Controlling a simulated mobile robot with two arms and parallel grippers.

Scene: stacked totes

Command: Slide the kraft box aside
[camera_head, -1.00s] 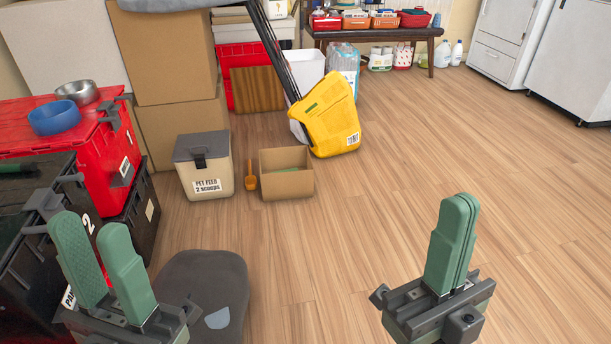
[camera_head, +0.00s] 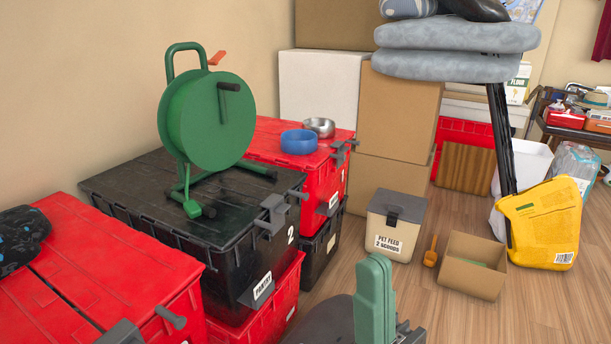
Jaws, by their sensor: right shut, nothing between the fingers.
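A small open brown kraft box (camera_head: 472,278) sits on the wood floor right of center, with something flat and green partly visible inside. Larger closed brown cartons (camera_head: 400,112) are stacked behind it, to the left. My right gripper (camera_head: 376,264) is at the bottom center, fingers pointing up, shut and empty. In the picture it is left of and below the open box, apart from it. My left gripper is out of view.
A pet feed bin (camera_head: 394,226) and an orange scoop (camera_head: 431,252) stand left of the open box. A yellow bag (camera_head: 543,222) is close on its right. Stacked totes (camera_head: 240,222) with a green hose reel (camera_head: 207,122) fill the left. Floor in front is clear.

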